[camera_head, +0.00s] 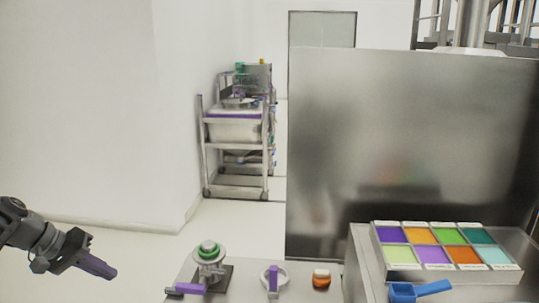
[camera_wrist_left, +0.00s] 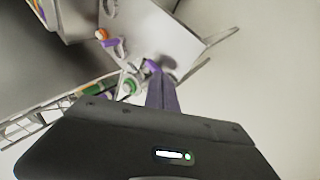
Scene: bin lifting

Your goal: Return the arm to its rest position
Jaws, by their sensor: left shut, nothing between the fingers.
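My left gripper (camera_head: 98,267) is at the lower left of the head view, on an arm that comes in from the left edge. Its purple fingers are together and empty. In the left wrist view the shut fingers (camera_wrist_left: 161,92) point up the picture, above the floor beside the small table. The gripper is apart from the table and touches nothing that I can see. My right gripper is in neither view.
A tray of coloured compartments (camera_head: 377,252) and a blue scoop (camera_head: 418,291) are at right. A cart (camera_head: 236,180) stands behind. Floor at left is clear.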

